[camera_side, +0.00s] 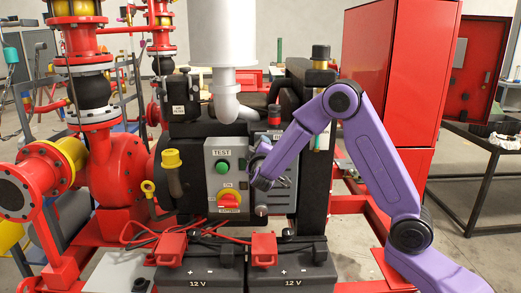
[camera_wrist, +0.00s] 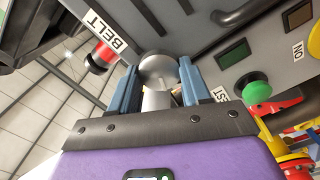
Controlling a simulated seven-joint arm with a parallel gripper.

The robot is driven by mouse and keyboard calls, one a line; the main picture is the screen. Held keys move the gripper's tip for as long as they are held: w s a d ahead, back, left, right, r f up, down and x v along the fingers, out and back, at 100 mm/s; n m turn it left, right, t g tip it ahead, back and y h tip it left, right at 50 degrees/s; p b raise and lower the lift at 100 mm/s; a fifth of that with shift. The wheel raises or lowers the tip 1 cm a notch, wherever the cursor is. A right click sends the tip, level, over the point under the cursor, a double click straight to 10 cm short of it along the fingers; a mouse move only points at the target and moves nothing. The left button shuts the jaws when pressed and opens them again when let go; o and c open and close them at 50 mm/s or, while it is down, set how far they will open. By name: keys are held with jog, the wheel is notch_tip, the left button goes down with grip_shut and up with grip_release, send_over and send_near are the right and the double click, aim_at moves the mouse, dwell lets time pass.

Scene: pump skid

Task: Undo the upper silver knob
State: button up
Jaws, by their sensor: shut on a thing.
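The upper silver knob (camera_wrist: 157,70) shows in the wrist view as a round metal head with a pale cylindrical part nearer to me. My gripper (camera_wrist: 159,82) has one blue-grey finger on each side of it and is shut on it. In the side view my gripper (camera_side: 260,172) is at the right part of the grey control panel, and it hides the upper knob there. A lower silver knob (camera_side: 261,211) sits below my gripper on the same panel, apart from it.
A green button (camera_side: 223,168) and a red-and-yellow rotary switch (camera_side: 229,200) lie left of my gripper. A red cap by the BELT label (camera_wrist: 101,57) is close to one finger. Batteries (camera_side: 200,278) with red clamps stand below. A red cabinet (camera_side: 400,80) stands at right.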

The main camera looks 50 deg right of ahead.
jog(key=m, duration=1.3)
jog(key=shift+s+d, duration=0.1)
jog(key=shift+m, duration=0.4)
jog(key=o, duration=1.1)
jog(key=shift+c, duration=0.2)
jog(key=v, duration=1.7)
jog(key=shift+s, duration=0.2)
jog(key=shift+r, duration=0.15)
